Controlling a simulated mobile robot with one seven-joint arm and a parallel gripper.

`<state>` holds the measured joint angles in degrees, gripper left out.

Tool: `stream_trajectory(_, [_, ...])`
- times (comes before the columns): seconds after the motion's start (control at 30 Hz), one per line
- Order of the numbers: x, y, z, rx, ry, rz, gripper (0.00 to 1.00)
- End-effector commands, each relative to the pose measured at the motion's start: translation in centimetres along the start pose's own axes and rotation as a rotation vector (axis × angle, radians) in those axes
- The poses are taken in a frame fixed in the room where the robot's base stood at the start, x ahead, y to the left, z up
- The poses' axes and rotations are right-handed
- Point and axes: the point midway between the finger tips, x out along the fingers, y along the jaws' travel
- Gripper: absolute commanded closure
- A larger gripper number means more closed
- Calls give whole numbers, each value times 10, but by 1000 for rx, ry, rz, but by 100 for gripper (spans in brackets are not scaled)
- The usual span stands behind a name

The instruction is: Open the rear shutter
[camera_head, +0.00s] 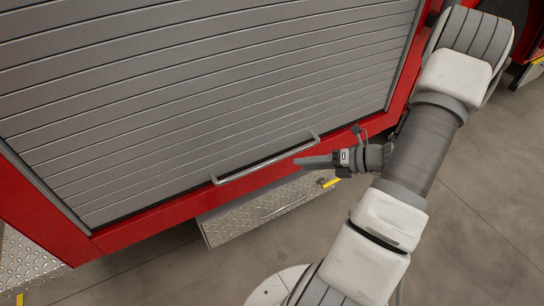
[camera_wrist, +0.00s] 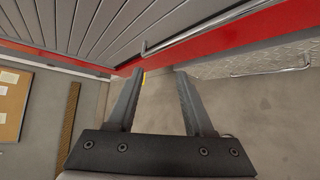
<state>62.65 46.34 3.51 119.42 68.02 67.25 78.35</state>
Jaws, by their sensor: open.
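The rear shutter (camera_head: 215,95) is a grey slatted roller door in a red frame and is down. It also shows at the top left of the wrist view (camera_wrist: 95,30). A metal bar handle (camera_head: 262,166) runs along its bottom edge; in the wrist view the handle (camera_wrist: 200,30) lies beyond the fingertips. My gripper (camera_head: 298,162) is near the right end of the handle in the head view. In the wrist view my gripper (camera_wrist: 158,75) has its two fingers apart with nothing between them. I cannot tell whether a finger touches the handle.
A diamond-plate step or drawer (camera_head: 255,215) with its own handle sits below the red sill (camera_head: 160,218). Another diamond-plate step (camera_head: 25,262) is at the lower left. Grey floor (camera_head: 470,225) is open to the right. A board (camera_wrist: 12,105) hangs on the wall.

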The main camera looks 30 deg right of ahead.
Motion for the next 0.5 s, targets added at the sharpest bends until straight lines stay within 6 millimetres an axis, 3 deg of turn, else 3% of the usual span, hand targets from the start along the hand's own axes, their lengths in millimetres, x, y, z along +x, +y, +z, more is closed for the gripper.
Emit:
stream_trajectory(0.03, [0,-16,-10,126,-68,27,48])
stream_trajectory(0.2, [-2,-50,-25,441,-254,112,48])
stream_trajectory(0.5, [-1,-71,-32,654,-388,184,48])
